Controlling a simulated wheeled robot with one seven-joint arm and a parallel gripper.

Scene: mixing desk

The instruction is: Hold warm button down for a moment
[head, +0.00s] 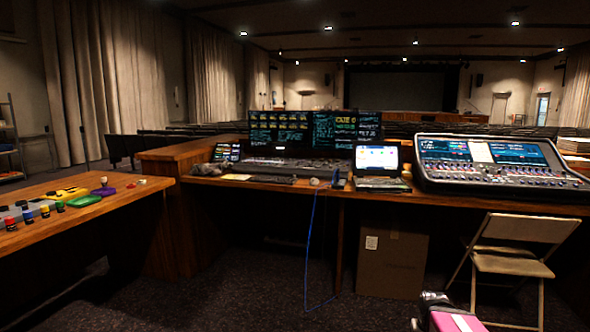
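No button marked as warm can be made out in the head view. Small coloured pieces lie on the wooden table (60,218) at the left: several small bottle-like pieces in red, yellow, green and blue at its left edge, a yellow piece with dark marks (68,193), a green flat piece (84,201) and a purple piece (104,188). A large mixing console (500,172) with lit screens and many small controls stands on the desk at the right; its single buttons are too small to tell apart.
A blue cable (310,245) hangs to the floor. A cardboard box (392,260) and a folding chair (510,265) stand before the desk. Carpet is clear at centre left.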

